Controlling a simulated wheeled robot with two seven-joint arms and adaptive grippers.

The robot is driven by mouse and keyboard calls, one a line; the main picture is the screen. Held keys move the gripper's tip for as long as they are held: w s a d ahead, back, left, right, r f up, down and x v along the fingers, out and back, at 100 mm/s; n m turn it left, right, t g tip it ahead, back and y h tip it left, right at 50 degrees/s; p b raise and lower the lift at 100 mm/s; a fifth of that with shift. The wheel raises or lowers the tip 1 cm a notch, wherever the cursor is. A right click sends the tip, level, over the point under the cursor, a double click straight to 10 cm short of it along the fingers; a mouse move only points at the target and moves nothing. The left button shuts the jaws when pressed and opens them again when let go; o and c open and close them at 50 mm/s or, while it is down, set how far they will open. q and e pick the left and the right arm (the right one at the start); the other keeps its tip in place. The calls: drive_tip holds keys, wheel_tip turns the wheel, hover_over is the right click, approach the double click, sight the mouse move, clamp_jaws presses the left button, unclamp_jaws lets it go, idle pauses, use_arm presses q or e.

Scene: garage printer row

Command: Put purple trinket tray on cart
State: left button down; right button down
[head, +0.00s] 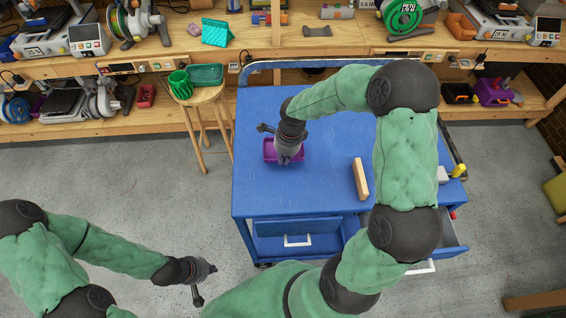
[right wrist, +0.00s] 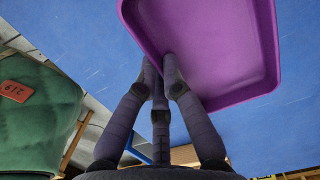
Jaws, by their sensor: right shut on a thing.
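The purple trinket tray (head: 269,153) is at the left part of the blue cart's top (head: 322,190). I cannot tell whether it rests on the surface or hangs just above it. My right gripper (head: 284,159) reaches down over the tray and is shut on its edge, hiding part of it. In the right wrist view the fingers (right wrist: 161,75) meet at the near wall of the tray (right wrist: 215,45), with blue cart surface behind. My left gripper (head: 206,284) is open and empty over the floor at the lower left.
A wooden block (head: 361,178) lies on the cart to the right of the tray. A drawer (head: 452,232) stands open at the cart's right. A stool (head: 200,96) with green containers is left of the cart. Workbenches with printers line the back.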

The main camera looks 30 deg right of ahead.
drive_tip(key=shift+w+f, duration=0.25)
drive_tip(key=shift+f, duration=0.05)
drive_tip(key=shift+w+f, duration=0.15)
drive_tip(key=shift+f, duration=1.5)
drive_tip(key=shift+f+b, duration=0.15)
drive_tip(key=shift+b, duration=0.2)
drive_tip(key=c, duration=1.4)
unclamp_jaws()
